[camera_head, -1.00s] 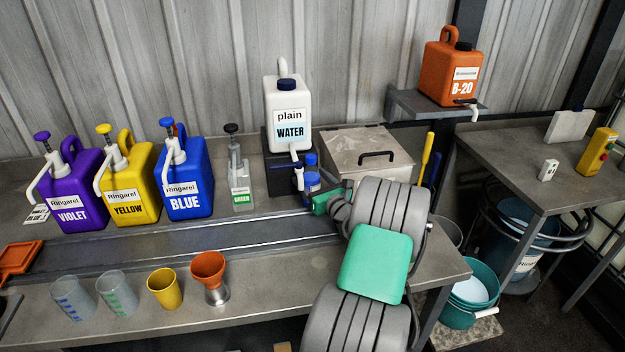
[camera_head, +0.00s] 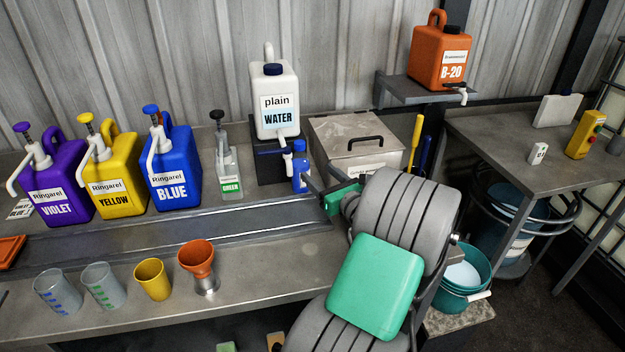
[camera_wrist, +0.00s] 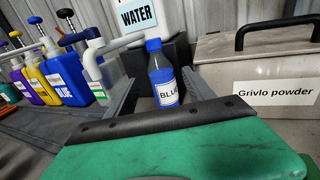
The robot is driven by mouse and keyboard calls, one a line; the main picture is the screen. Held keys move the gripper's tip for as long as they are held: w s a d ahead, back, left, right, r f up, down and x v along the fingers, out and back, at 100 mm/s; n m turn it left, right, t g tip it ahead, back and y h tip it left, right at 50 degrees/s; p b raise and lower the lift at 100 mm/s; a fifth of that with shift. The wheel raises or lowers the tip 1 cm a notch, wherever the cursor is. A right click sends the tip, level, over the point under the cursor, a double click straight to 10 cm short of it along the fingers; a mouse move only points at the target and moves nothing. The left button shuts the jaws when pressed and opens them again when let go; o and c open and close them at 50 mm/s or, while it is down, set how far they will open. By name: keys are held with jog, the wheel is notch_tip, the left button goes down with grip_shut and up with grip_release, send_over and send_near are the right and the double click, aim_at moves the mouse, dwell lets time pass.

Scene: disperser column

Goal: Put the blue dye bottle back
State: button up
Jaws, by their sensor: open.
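The blue dye bottle (camera_head: 301,176) is a small clear-walled bottle with blue contents, a blue cap and a "BLUE" label. It stands upright beside the black stand under the plain water jug. It also shows in the wrist view (camera_wrist: 163,88), ahead of my gripper and between the lines of its two fingers. My gripper (camera_head: 317,188) is open and empty, just right of the bottle in the head view. The fingers appear clear of the bottle. The bottle's base is partly hidden in the wrist view by my gripper's body.
The water jug (camera_head: 275,100) has a tap close above and left of the bottle. The Grivlo powder box (camera_wrist: 262,85) stands to the right. Violet (camera_head: 58,185), yellow (camera_head: 115,185) and large blue (camera_head: 173,175) pump canisters stand left. Cups and a funnel line the bench front.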

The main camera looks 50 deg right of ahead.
aim_at(302, 145)
jog(key=w+r, duration=0.2)
jog(key=r, duration=0.1)
jog(key=w+r, duration=0.1)
jog(key=r, duration=0.1)
jog(key=shift+w+d, duration=0.1)
jog(key=shift+w, duration=0.15)
jog(key=shift+c, duration=1.4)
jog(key=p+x, duration=0.1)
jog(key=x, duration=0.6)
jog(key=shift+w+d, duration=0.1)
jog(key=shift+d, duration=0.1)
jog(key=shift+c, duration=1.4)
jog(key=shift+c, duration=0.5)
grip_shut()
